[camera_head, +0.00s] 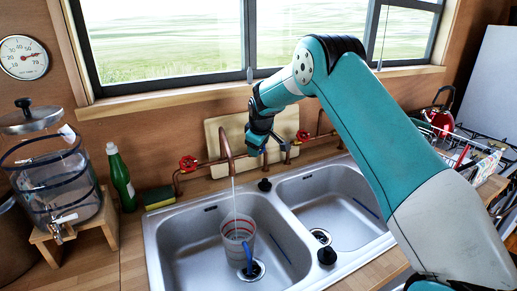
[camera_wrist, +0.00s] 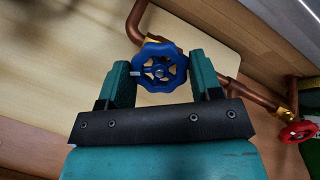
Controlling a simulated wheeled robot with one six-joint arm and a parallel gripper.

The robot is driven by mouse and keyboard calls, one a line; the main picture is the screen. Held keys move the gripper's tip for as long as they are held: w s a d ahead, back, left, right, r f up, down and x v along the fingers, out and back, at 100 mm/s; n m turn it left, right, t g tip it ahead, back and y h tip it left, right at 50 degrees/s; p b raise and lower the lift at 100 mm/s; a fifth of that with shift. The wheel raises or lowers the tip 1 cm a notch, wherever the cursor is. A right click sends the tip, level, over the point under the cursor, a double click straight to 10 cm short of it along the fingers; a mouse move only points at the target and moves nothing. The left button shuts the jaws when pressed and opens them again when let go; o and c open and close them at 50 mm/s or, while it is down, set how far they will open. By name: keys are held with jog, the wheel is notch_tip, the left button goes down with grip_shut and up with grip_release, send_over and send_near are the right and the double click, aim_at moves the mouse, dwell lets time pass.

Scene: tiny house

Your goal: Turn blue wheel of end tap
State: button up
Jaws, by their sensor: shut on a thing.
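The blue wheel (camera_wrist: 159,70) of a tap on the copper pipe sits between the two fingers of my gripper (camera_wrist: 158,82) in the wrist view. The fingers are on either side of its rim, shut on it. In the head view my gripper (camera_head: 262,143) is at the pipe behind the sinks, and the wheel is hidden by it. Water runs in a thin stream from the copper spout (camera_head: 227,150) into a clear cup (camera_head: 238,238) with red lines in the left basin.
A red wheel (camera_head: 188,162) is on the pipe at left, and another red wheel (camera_head: 303,135) is at right. A green bottle (camera_head: 121,178), a sponge (camera_head: 158,197) and a water dispenser (camera_head: 58,180) stand left. The right basin (camera_head: 335,205) has free room.

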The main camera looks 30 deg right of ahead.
jog(key=o, duration=0.9)
jog(key=b+v, duration=0.3)
jog(key=v, duration=1.4)
jog(key=shift+r, duration=0.3)
